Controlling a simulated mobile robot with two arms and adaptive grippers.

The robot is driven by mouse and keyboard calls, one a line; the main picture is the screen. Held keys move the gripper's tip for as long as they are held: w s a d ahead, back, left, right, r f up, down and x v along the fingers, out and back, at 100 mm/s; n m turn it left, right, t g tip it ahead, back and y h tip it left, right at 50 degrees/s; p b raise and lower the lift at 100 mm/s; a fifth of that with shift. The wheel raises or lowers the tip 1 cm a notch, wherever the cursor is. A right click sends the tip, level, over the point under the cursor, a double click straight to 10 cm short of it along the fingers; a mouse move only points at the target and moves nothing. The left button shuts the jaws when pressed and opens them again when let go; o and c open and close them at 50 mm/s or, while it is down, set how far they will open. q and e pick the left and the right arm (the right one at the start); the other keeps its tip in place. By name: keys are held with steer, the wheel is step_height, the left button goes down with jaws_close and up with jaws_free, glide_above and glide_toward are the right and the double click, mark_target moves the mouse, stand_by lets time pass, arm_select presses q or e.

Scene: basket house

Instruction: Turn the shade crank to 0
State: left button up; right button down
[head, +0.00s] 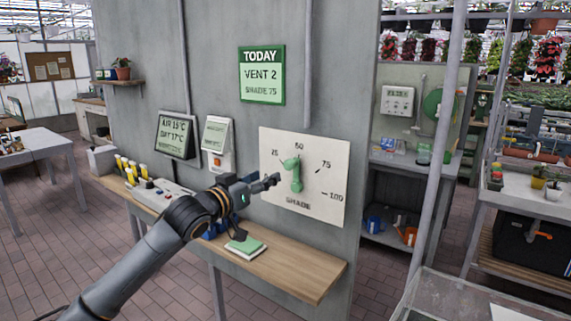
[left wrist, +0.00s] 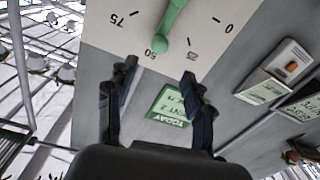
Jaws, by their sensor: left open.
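The shade dial (head: 325,205) is a pale square plate on the grey wall, marked 25, 50, 75 and 100 in the head view. Its green crank (head: 296,175) points up, close to the 50 mark. The left wrist view shows the plate upside down (left wrist: 110,40), with the 0 mark visible and the crank (left wrist: 175,22) near 50. My left gripper (head: 271,182) is just left of the crank in the head view, open and empty, covering the 0 area there. In the left wrist view its fingers (left wrist: 158,78) are apart and not around the crank. My right gripper is out of view.
A green TODAY sign (head: 262,75) reading VENT 2, SHADE 75 hangs above.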

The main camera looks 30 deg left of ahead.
mark_target(286, 166)
arm_select(q)
steer(key=w+p, duration=0.1)
steer(key=w, duration=0.2)
steer(key=w+p, duration=0.1)
steer(key=w, duration=0.2)
steer(key=w+d+p, duration=0.1)
steer(key=w, duration=0.2)
steer(key=shift+w+r, duration=0.1)
steer(key=shift+w, duration=0.15)
steer(key=shift+w+d, duration=0.1)
steer(key=shift+w, duration=0.5)
steer(key=shift+c, duration=0.2)
jaws_close()
